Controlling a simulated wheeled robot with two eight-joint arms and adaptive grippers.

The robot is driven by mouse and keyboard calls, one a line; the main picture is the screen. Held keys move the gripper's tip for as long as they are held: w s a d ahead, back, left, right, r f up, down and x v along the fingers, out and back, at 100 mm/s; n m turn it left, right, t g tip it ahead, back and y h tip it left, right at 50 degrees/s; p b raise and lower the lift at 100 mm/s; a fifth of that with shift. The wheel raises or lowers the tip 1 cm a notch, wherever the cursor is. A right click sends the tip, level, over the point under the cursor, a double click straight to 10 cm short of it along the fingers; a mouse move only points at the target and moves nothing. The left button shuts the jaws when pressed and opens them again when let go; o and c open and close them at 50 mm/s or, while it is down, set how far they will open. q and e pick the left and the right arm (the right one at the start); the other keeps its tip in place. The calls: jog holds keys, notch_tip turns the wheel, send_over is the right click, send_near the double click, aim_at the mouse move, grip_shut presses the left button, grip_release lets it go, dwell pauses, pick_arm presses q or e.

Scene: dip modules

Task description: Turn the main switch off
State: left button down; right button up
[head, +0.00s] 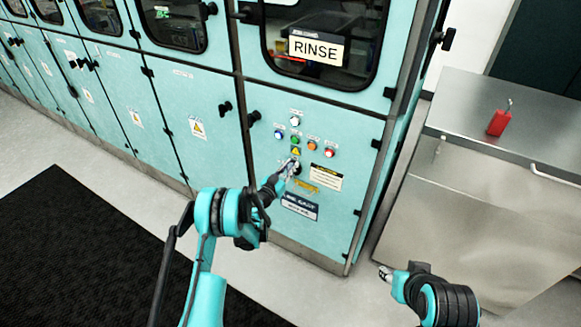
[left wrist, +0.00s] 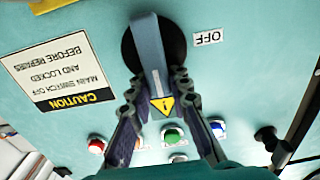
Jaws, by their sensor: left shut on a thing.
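The main switch is a round black disc (left wrist: 172,42) with a grey-blue handle (left wrist: 148,42) on the teal cabinet front. In the left wrist view, which is upside down, the handle runs up and down the picture. A white OFF label (left wrist: 207,38) sits to the right of the disc. My left gripper (left wrist: 160,80) is shut on the handle, one finger on each side. In the head view my left gripper (head: 289,168) reaches the panel below the buttons and hides most of the switch. My right gripper (head: 384,271) hangs away from the cabinet; its finger opening is unclear.
Several coloured buttons, including a red one (head: 329,153), and a yellow warning triangle (head: 296,151) sit above the switch. A CAUTION label (head: 326,177) is beside it. A metal bench (head: 545,125) at right carries a red padlock (head: 498,122). A black mat (head: 80,260) covers the floor.

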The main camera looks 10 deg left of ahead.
dwell(0.3)
pick_arm(q)
jog(key=n, duration=0.3)
jog(key=a+n, duration=0.1)
jog(key=shift+w+f+n, duration=0.15)
jog(key=shift+w+n, duration=0.1)
jog(key=shift+n, duration=0.05)
jog(key=shift+w+a+f+n, duration=0.1)
jog(key=shift+a+f+n, duration=0.3)
jog(key=shift+n, duration=1.85)
jog(key=shift+w+a+f+n, duration=0.15)
jog(key=shift+f+n, duration=0.35)
jog(key=shift+n, duration=1.7)
jog(key=shift+w+a+f+n, duration=0.1)
jog(key=shift+a+f+n, duration=0.3)
jog(key=shift+n, duration=1.85)
jog(key=c, duration=1.4)
grip_release()
jog(key=shift+f, duration=0.1)
